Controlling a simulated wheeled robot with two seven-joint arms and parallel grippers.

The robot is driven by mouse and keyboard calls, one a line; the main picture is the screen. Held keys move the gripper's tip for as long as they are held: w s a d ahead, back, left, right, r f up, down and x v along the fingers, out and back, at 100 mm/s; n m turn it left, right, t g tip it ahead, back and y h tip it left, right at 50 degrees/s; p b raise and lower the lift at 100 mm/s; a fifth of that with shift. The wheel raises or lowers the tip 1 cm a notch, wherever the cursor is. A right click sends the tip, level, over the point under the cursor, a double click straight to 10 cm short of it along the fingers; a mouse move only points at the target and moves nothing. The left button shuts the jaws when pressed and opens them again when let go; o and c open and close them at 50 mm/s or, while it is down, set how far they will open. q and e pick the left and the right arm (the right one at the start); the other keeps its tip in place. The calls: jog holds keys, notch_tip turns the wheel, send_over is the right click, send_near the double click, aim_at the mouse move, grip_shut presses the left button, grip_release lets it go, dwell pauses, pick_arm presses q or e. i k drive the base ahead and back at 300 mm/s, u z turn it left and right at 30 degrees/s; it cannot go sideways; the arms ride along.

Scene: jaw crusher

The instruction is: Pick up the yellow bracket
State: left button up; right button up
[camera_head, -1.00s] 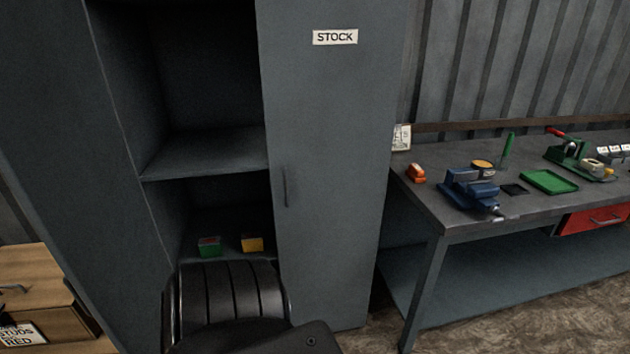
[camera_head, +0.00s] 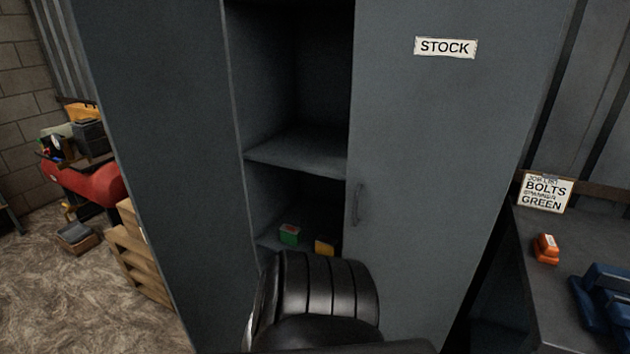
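I cannot make out a yellow bracket for certain. A small yellow box-like thing (camera_head: 324,247) sits on the lower shelf of the grey stock cabinet (camera_head: 420,130), partly hidden behind a black ribbed shape. A yellow-orange thing (camera_head: 82,113) also shows at the far left, on top of the clutter above a red tank; its shape is unclear. Neither of my grippers is in the head view.
A green box (camera_head: 289,234) is beside the yellow one. The black ribbed, chair-like shape (camera_head: 320,292) stands before the cabinet opening. The red tank (camera_head: 85,185) and wooden crates (camera_head: 138,255) are left. A workbench (camera_head: 540,300) with an orange item (camera_head: 546,248) is right.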

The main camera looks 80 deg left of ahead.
aim_at(324, 245)
jog(key=u, duration=1)
jog(key=i, duration=0.95)
jog(key=u, duration=0.95)
